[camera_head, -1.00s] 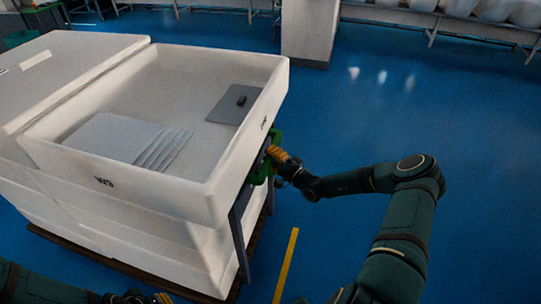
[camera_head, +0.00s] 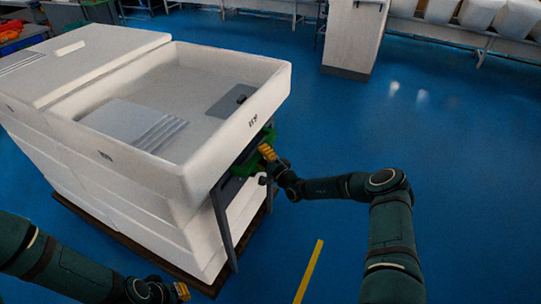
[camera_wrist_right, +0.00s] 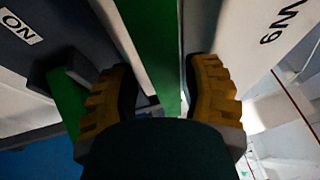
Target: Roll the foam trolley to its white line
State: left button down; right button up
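The foam trolley is a stack of white foam boxes (camera_head: 75,150) on a dark base with a grey frame (camera_head: 224,222) and a green handle part (camera_head: 249,163) on its right end. My right gripper (camera_head: 268,153) is at that green part. My left gripper (camera_head: 177,291) is low at the bottom edge, by the trolley's near lower side. Its fingertips are too small to read. I see no white line on the floor.
A yellow line (camera_head: 309,270) lies on the blue floor right of the trolley. A white pillar-like block (camera_head: 352,35) stands behind it. Benches with white bins (camera_head: 437,10) line the back right. The blue floor on the right is clear.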

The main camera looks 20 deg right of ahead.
jog(key=shift+s+d+r, duration=0.15)
jog(key=shift+d+r, duration=0.05)
jog(key=shift+d, duration=0.1)
jog(key=v, duration=1.2)
jog(key=shift+s, duration=0.1)
